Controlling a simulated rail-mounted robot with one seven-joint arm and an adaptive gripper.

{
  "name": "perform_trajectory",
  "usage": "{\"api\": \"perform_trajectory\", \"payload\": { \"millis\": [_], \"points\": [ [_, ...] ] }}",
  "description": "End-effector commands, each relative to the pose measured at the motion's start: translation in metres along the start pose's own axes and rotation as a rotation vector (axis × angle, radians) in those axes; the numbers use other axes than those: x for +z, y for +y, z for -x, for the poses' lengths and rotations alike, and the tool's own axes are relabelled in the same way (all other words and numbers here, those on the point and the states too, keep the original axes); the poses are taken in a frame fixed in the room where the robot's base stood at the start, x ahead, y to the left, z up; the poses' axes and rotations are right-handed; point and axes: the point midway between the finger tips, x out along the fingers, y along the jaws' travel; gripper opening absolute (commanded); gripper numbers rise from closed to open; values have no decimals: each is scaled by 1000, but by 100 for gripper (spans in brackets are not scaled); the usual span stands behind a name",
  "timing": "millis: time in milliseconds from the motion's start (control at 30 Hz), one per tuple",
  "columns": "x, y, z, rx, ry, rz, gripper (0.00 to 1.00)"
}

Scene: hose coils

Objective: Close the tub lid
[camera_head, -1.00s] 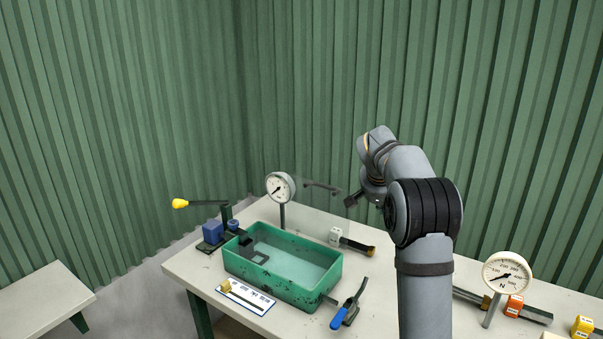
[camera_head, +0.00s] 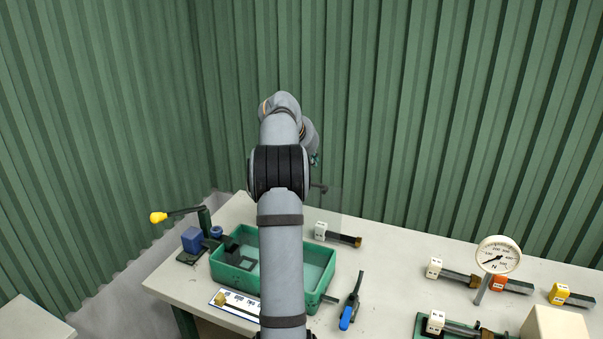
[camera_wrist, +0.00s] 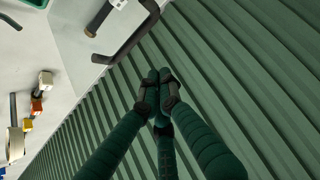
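The green tub (camera_head: 323,290) stands open on the table's left half, partly hidden behind my arm. A clear, see-through panel that looks like its raised lid (camera_head: 328,215) stands upright at the tub's back. A dark handle (camera_head: 319,187) sits near its top. In the wrist view, a dark bent bar, apparently this handle (camera_wrist: 132,42), lies up and left of my fingers and apart from them. My gripper (camera_wrist: 158,75) has its green fingers drawn together with nothing between them. In the head view, my gripper (camera_head: 315,160) is mostly hidden behind my arm, above and behind the tub.
A yellow-tipped lever (camera_head: 158,217) and blue block (camera_head: 192,240) stand left of the tub. A blue-handled lever (camera_head: 346,318) lies right of it, a white-block bar (camera_head: 340,235) behind. A dial gauge (camera_head: 497,255) and several bars occupy the table's right. The green corrugated wall is behind.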

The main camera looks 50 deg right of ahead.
Motion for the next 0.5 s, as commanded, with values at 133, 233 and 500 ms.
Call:
{"api": "perform_trajectory", "payload": {
  "millis": [133,233,500],
  "points": [
    [-1,-1,-30,1,-6,3,0],
    [-1,-1,-52,0,-6,4,0],
    [17,-2,-59,-3,-2,3,0]
  ]
}}
